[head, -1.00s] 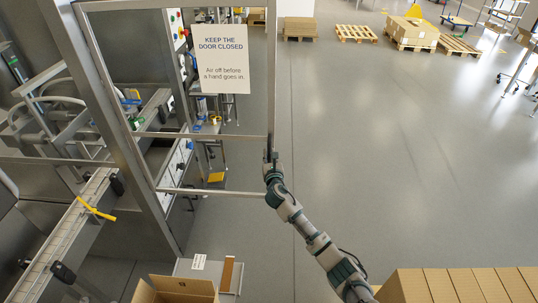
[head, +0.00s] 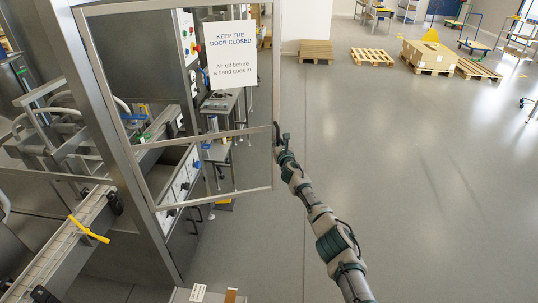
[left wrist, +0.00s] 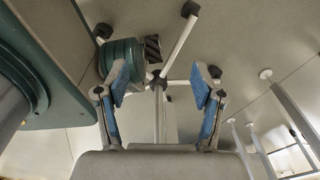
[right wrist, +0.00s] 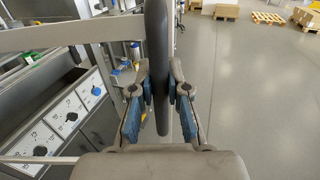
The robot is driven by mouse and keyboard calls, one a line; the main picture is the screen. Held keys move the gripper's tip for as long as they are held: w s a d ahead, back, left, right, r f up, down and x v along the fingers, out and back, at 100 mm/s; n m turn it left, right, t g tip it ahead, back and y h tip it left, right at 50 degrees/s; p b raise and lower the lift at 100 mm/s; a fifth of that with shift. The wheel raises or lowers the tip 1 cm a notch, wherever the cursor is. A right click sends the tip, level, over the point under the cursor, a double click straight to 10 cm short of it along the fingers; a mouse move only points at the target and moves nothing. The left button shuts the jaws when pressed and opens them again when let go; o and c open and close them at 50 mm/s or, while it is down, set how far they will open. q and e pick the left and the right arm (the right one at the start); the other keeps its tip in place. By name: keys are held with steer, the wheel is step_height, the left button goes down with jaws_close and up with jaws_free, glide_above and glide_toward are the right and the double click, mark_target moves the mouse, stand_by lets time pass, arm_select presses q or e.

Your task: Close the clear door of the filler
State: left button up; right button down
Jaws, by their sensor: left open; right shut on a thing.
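The clear door (head: 205,133) has a pale metal frame and stands out from the filler (head: 117,130), on the left. Its left side meets the filler's metal post; its free edge is at the right. A sign (head: 232,52) on it reads "KEEP THE DOOR CLOSED". My right gripper (head: 280,146) is at the dark handle on the free edge. In the right wrist view, my right gripper (right wrist: 160,97) is shut on the upright handle (right wrist: 157,50). My left gripper (left wrist: 160,78) is open and empty in the left wrist view, and outside the head view.
Control panels (head: 180,185) show behind the door. The grey floor (head: 400,170) to the right is clear. Pallets (head: 370,56) and boxes stand far back.

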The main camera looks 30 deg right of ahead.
steer(key=shift+w+d+f, duration=0.3)
steer(key=shift+w+d, duration=0.1)
steer(key=shift+w, duration=0.2)
steer(key=shift+a+r, duration=0.1)
steer(key=shift+a, duration=0.05)
steer(key=shift+s+a+r, duration=0.2)
steer(key=shift+a, duration=0.15)
steer(key=c, duration=1.1)
jaws_free()
steer(key=shift+c, duration=0.2)
steer(key=shift+w+d, duration=0.15)
steer(key=shift+d, duration=0.35)
arm_select(q)
steer(key=shift+s+d+f, duration=0.1)
steer(key=shift+s+f, duration=0.15)
steer(key=shift+f, duration=0.25)
arm_select(e)
steer(key=v, duration=1.2)
steer(key=shift+a+f, duration=0.2)
steer(key=shift+a, duration=0.1)
